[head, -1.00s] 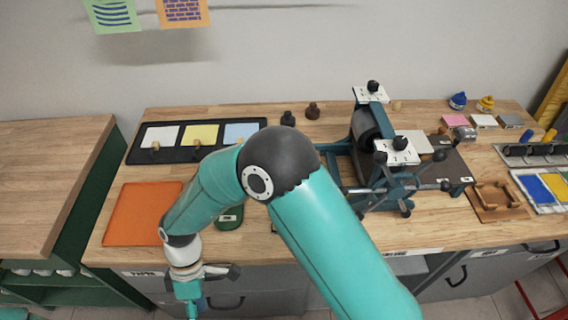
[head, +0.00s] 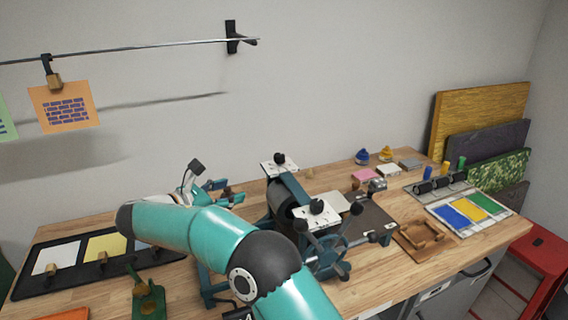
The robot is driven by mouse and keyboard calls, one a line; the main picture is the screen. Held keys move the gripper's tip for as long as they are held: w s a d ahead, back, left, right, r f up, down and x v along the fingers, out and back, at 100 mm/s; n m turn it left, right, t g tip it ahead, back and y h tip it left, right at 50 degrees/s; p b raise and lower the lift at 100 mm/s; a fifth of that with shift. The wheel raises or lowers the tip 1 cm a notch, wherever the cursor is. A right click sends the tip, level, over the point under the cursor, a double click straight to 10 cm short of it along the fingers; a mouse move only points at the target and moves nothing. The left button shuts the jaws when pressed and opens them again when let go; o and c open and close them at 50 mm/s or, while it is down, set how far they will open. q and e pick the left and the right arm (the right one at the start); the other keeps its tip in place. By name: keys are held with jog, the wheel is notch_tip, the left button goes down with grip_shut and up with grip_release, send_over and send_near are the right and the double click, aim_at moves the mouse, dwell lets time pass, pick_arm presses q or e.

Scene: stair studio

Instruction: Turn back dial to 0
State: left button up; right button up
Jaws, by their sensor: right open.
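The press (head: 284,204) stands on the bench. Its back dial (head: 280,158) is a black knob on a white plate at the far end. A similar front dial (head: 317,206) sits on the nearer white plate. The scale marks are too small to read. My right gripper (head: 230,191) is open, its teal fingers pointing right, to the left of the back dial and apart from it. No object shows held in it. My left gripper is not in view.
A spoked wheel (head: 332,246) is on the press's near side. A black tray (head: 26,287) with coloured cards lies at left, a green tool (head: 148,299) before it. Ink pots (head: 386,154), a wooden frame (head: 424,239) and a colour palette (head: 467,211) lie right.

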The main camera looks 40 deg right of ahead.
aim_at(275, 158)
jog(key=w+d+r+h+p, duration=0.1)
jog(key=d, duration=0.4)
jog(key=w+d+h+p, duration=0.1)
jog(key=d, duration=0.4)
jog(key=w+d+r+n+h+p, duration=0.1)
jog(key=d+p, duration=0.1)
jog(key=d, duration=0.4)
jog(key=shift+r+g, duration=0.35)
jog(key=shift+g, duration=0.05)
jog(key=shift+d+f, duration=0.1)
jog(key=shift+d, duration=0.4)
